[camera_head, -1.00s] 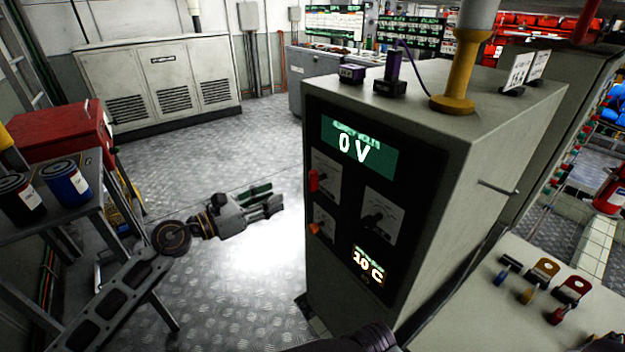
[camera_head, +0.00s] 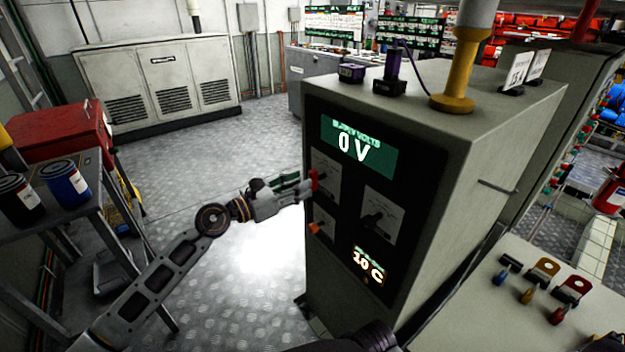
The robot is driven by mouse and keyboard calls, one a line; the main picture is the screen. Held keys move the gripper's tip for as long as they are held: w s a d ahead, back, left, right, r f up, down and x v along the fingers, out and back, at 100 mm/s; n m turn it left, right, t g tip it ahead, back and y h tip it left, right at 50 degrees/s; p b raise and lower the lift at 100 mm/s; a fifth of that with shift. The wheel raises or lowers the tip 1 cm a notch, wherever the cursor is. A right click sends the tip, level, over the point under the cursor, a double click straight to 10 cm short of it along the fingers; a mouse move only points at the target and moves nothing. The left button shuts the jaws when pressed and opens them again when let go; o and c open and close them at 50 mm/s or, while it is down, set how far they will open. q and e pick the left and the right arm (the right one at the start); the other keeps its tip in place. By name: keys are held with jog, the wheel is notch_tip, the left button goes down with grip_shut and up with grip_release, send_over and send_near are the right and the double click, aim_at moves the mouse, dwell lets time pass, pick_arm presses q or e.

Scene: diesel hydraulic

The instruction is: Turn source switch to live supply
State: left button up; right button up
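The grey control cabinet (camera_head: 490,170) has a dark front panel with a display (camera_head: 358,148) reading 0 V. A red switch handle (camera_head: 314,180) sits on the upper left plate. An orange knob (camera_head: 315,227) is below it, and a black rotary knob (camera_head: 374,220) is on a plate to the right. The labels are too small to tell which is the source switch. My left gripper (camera_head: 306,187) is at the red handle, its fingertips overlapping it in view. Whether the fingers touch or grip it is unclear. My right gripper is not in view.
A lower display (camera_head: 368,262) reads 10 C. A yellow-based post (camera_head: 457,80) and purple-topped items (camera_head: 391,75) stand on the cabinet. Coloured padlocks and tags (camera_head: 565,290) lie at right. A bench with cans (camera_head: 66,182) stands at left. The floor between is clear.

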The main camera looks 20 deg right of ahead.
aim_at(313, 190)
pick_arm(q)
jog(key=shift+x, duration=2.55)
grip_shut()
